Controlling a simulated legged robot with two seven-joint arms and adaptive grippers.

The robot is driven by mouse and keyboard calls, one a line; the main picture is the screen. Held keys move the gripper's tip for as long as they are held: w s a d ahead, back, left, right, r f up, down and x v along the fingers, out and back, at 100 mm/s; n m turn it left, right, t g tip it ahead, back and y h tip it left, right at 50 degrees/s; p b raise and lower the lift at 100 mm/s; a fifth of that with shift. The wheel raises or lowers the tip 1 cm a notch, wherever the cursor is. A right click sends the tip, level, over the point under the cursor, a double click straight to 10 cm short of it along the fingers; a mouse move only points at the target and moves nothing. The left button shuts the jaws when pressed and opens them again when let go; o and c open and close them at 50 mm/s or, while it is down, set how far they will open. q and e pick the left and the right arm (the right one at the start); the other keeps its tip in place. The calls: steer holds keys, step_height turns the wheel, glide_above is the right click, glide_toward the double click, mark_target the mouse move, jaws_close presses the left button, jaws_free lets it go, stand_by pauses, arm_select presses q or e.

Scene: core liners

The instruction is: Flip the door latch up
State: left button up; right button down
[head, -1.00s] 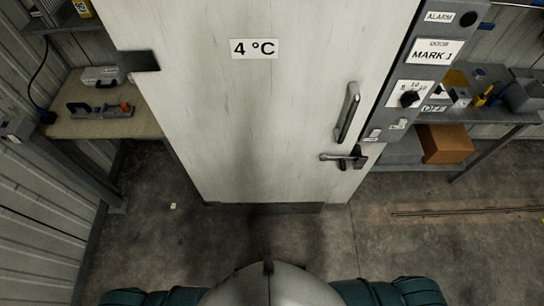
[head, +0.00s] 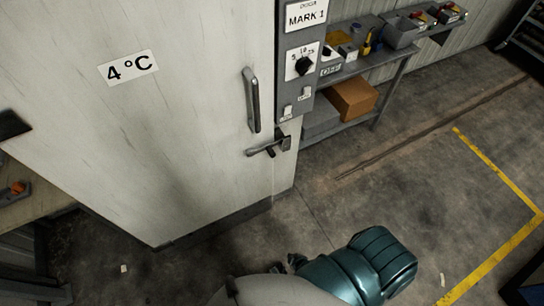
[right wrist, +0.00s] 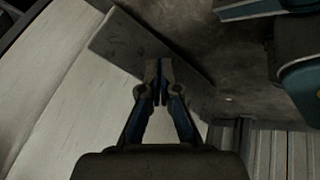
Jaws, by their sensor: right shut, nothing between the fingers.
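The door latch (head: 265,149) is a small metal lever on the right edge of the white door (head: 190,130). It lies roughly level, pointing left from its dark mount, below the upright pull handle (head: 252,102). My right gripper (head: 293,262) shows small and dark at the bottom of the head view, well below the latch and apart from it. In the right wrist view its two fingers (right wrist: 161,75) are shut with nothing between them, in front of a dark plate on the pale door. The latch cannot be made out in that view. My left gripper is out of view.
A grey control panel (head: 296,75) with a knob and switches stands right of the door. Beyond it is a shelf bench with a cardboard box (head: 352,98). The concrete floor (head: 400,180) to the right is clear, with yellow lines (head: 500,180).

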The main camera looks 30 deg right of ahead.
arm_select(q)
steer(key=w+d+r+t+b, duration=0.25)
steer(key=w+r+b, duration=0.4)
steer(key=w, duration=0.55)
arm_select(e)
steer(key=w+d+r+n+t+h, duration=0.15)
steer(key=w+r+n+t, duration=0.3)
steer(key=w, duration=0.55)
steer(key=w+d+r+n+t+y, duration=0.1)
steer(key=w+d+r+n+t, duration=0.2)
steer(key=w+r+n, duration=0.55)
arm_select(q)
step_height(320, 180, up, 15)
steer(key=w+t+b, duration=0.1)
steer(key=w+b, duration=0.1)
steer(key=b, duration=0.7)
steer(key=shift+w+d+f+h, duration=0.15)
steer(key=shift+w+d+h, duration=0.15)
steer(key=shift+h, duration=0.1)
arm_select(e)
steer(key=w+d+r+n+t, duration=0.3)
steer(key=r+n, duration=0.4)
steer(key=w+d+r+n+t, duration=0.3)
steer(key=w+r+n+t, duration=0.1)
steer(key=r+n, duration=0.3)
steer(key=shift+d+r, duration=0.2)
steer(key=shift+r, duration=0.3)
steer(key=shift+h, duration=0.25)
